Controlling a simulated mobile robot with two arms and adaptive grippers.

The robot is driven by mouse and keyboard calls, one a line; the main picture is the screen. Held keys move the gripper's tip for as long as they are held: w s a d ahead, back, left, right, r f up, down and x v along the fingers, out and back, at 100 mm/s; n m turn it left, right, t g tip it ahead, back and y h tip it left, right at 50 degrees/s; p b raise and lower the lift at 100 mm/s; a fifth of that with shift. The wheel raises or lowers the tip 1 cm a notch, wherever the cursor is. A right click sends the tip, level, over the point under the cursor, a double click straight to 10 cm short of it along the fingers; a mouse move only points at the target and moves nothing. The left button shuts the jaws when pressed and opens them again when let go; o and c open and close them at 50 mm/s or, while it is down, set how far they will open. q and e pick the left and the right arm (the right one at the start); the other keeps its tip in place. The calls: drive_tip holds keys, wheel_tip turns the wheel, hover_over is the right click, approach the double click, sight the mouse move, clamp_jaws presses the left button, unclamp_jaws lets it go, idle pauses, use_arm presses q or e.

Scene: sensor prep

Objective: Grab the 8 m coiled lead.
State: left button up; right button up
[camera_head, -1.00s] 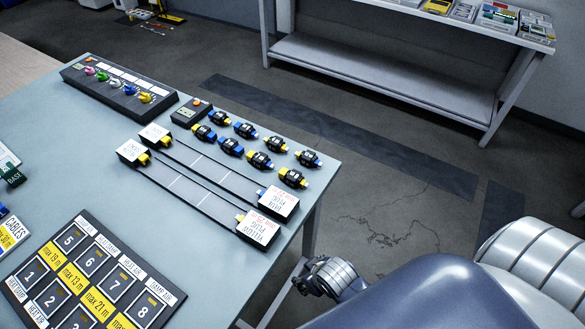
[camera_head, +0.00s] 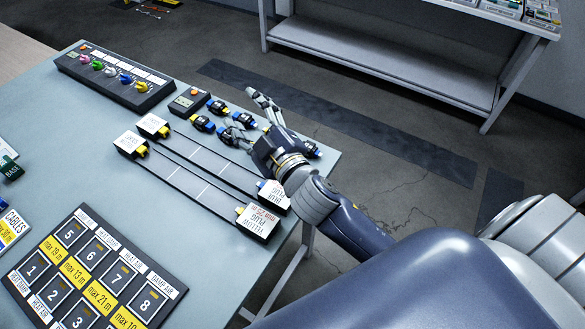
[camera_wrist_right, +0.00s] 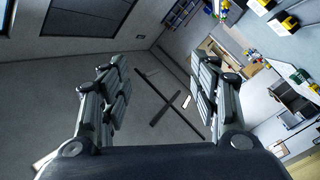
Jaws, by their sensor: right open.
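Several small black coiled leads with blue or yellow plugs lie on the table's right part; one with blue ends (camera_head: 217,106) is in the back row and one with a yellow end (camera_head: 202,123) sits nearer the test strips. I cannot read a length on any, so I cannot tell which is the 8 m one. My right gripper (camera_head: 240,112) is open and empty over the group, its fingers spread, and hides some leads. My left gripper is not in view.
Two long strips with white plug boxes (camera_head: 258,221) lie beside the leads. A numbered board (camera_head: 97,262) is at the front, a knob panel (camera_head: 113,80) at the back left. A white shelf (camera_head: 390,75) stands beyond an open floor gap.

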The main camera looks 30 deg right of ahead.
drive_tip(key=a+r+n+t+y, duration=0.2)
drive_tip(key=a+r+n+y, duration=0.4)
drive_tip(key=r, duration=0.1)
drive_tip(key=s+a+n+g+y, duration=0.4)
drive_tip(key=a+n+g+y, duration=0.8)
drive_tip(key=n, duration=0.8)
wheel_tip(320, 180, down, 12)
drive_tip(key=s+d+n+g+h, duration=0.1)
drive_tip(key=d+n+g+h, duration=0.1)
drive_tip(key=n+g+h, duration=0.5)
drive_tip(key=w+d+f+g+h, duration=0.1)
drive_tip(key=w+d+f+h, duration=0.15)
drive_tip(key=d+h, duration=0.7)
drive_tip(key=w+d+f+h, duration=0.1)
drive_tip(key=d+f+h, duration=0.2)
drive_tip(key=d, duration=1.4)
drive_tip(key=shift+m, duration=0.3)
drive_tip(key=f, duration=0.3)
drive_tip(key=f+p, duration=0.1)
drive_tip(key=shift+w+a+f, duration=0.15)
drive_tip(key=shift+a+f, duration=0.1)
drive_tip(key=shift+f, duration=0.05)
wheel_tip(320, 180, down, 5)
drive_tip(key=shift+w+a+r+p, duration=0.1)
drive_tip(key=shift+a+p, duration=0.05)
drive_tip(key=shift+p, duration=0.8)
drive_tip(key=shift+f, duration=0.45)
drive_tip(key=c, duration=1.2)
